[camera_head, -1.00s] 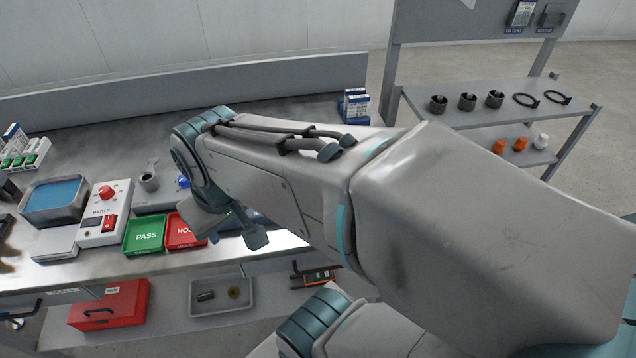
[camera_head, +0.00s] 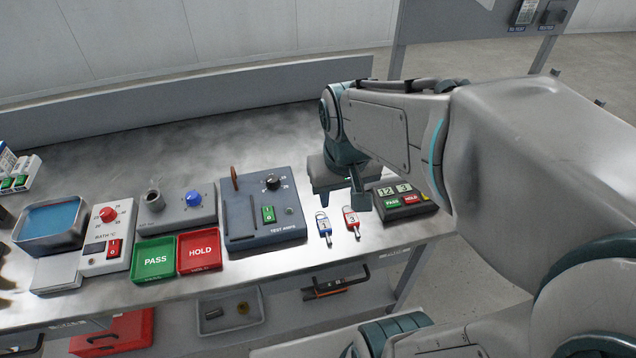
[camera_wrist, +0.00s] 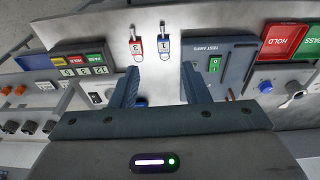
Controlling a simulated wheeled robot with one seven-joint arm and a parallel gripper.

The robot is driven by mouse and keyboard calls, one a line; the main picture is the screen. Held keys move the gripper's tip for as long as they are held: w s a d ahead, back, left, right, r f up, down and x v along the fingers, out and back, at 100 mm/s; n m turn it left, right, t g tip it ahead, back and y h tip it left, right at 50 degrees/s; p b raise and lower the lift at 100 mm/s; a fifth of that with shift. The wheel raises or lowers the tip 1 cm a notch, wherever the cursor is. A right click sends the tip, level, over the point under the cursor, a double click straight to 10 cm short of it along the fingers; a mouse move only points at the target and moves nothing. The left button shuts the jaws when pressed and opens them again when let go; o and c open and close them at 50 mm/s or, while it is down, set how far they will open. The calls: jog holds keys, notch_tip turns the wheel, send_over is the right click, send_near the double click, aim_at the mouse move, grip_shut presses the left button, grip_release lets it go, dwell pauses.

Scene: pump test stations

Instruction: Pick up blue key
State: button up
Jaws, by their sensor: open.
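The blue key (camera_head: 323,226), with a tag reading 1, lies flat on the grey workbench beside the test unit. In the wrist view the blue key (camera_wrist: 164,45) lies beyond my fingertips, roughly in line with the gap between them. The red key (camera_head: 351,220), with a tag reading 3, lies just right of it. The red key also shows in the wrist view (camera_wrist: 136,46), left of the blue one. My gripper (camera_head: 341,202) is open and empty, above the bench and close to the keys. Its two spread fingers show in the wrist view (camera_wrist: 160,84).
The dark test unit (camera_head: 264,222) stands left of the keys. A small box with a display (camera_head: 404,201) stands to their right. The green PASS tray (camera_head: 154,260) and red HOLD tray (camera_head: 199,251) are further left. The bench's front edge runs close to the keys.

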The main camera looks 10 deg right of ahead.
jog(key=g+b, duration=0.1)
jog(key=g, duration=0.1)
send_over(324, 225)
notch_tip(324, 225, down, 8)
jog(key=f, duration=0.9)
jog(key=shift+w+a+f, duration=0.1)
jog(key=shift+w, duration=0.2)
jog(key=shift+s+f, duration=0.15)
jog(key=shift+f, duration=1.2)
jog(key=shift+s+f, duration=0.1)
jog(key=shift+f, duration=1.25)
jog(key=c, duration=0.7)
